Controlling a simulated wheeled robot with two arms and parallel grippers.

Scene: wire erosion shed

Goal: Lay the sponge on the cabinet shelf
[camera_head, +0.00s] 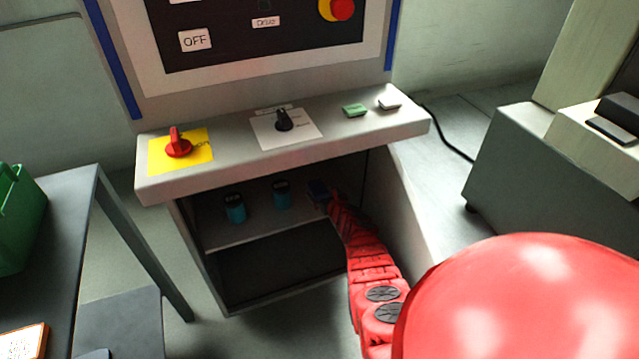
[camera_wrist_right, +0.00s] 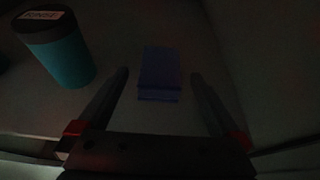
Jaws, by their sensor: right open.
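The cabinet shelf (camera_head: 262,232) is in the lower opening of the machine cabinet. In the right wrist view, a blue-violet block that looks like the sponge (camera_wrist_right: 159,62) lies on the shelf surface. My right gripper (camera_wrist_right: 160,74) is open, with a finger on each side of the sponge and visible gaps on both sides. In the head view my right arm reaches into the opening, and the right gripper (camera_head: 322,198) is small and dark there, with a bluish patch at its end. My left gripper is not in view.
Two teal containers with dark lids, a left one (camera_head: 235,208) and a right one (camera_head: 282,194), stand on the shelf left of my right gripper. The control ledge (camera_head: 222,168) overhangs the opening. A side wall (camera_head: 405,205) bounds it on the right.

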